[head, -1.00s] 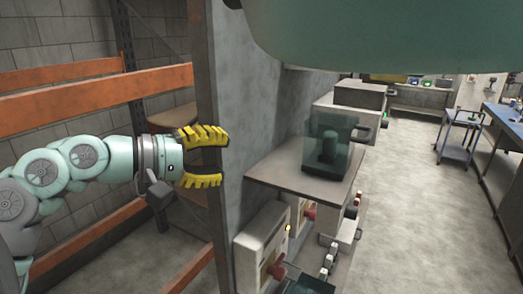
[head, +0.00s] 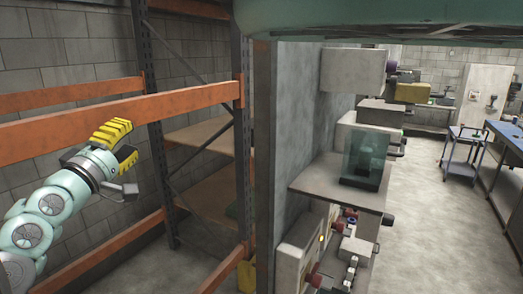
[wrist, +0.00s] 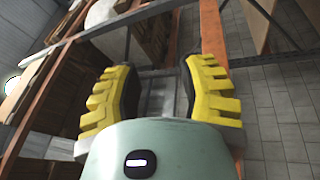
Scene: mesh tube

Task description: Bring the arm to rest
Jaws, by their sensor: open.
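My gripper (head: 122,143) shows at the left of the head view, at the end of my pale green arm, raised and angled up to the right. Its yellow ridged fingers stand apart with nothing between them. In the wrist view, my gripper (wrist: 158,92) has its two yellow fingers spread, with the rack and floor seen beyond the gap. In the head view, the gripper appears in front of the rack's orange beam (head: 190,98); whether it touches cannot be told.
A grey partition (head: 293,130) stands right of the rack. Beyond it, a shelf (head: 335,190) carries a dark translucent box (head: 366,158). A small blue cart (head: 462,150) and a workbench (head: 508,140) stand far right. The floor (head: 425,215) between is clear.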

